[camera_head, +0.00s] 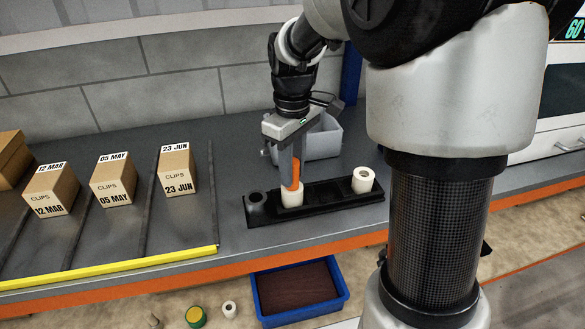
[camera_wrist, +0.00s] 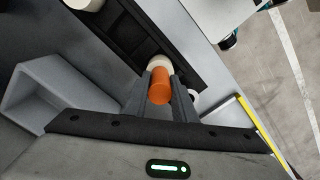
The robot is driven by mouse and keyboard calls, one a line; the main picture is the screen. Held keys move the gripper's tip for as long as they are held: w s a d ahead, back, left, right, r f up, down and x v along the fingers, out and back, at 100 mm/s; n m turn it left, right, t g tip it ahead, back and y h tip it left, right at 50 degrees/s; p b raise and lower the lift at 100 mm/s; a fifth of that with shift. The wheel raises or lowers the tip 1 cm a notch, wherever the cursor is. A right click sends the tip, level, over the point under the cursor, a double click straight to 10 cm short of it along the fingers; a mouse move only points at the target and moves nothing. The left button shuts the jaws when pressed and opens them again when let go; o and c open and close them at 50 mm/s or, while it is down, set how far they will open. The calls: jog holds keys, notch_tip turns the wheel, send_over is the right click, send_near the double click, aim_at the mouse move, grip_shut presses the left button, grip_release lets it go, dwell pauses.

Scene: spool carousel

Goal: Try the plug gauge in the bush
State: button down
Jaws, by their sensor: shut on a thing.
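The plug gauge shows as an orange handle (camera_head: 294,178), upright between the fingers of my gripper (camera_head: 298,158), which is shut on it. In the wrist view the orange handle (camera_wrist: 160,86) is between the fingertips (camera_wrist: 160,94). A white bush (camera_head: 291,196) stands in the black holder (camera_head: 325,199), directly under the gauge. The gauge's lower end meets the bush's top in the picture; I cannot tell how far it is inside. In the wrist view the bush (camera_wrist: 158,62) shows just beyond the handle. A second white bush (camera_head: 363,181) with an open bore stands at the holder's right end.
A black round piece (camera_head: 256,203) is at the holder's left end. A grey bin (camera_head: 322,138) stands behind my gripper. CLIPS boxes (camera_head: 113,181) stand in lanes at left, behind a yellow strip (camera_head: 120,267). A blue tray (camera_head: 300,288) is below the bench's front edge.

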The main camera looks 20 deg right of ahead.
dwell(0.3)
jog(key=shift+r+p, duration=5.05)
jog(key=shift+r, duration=1)
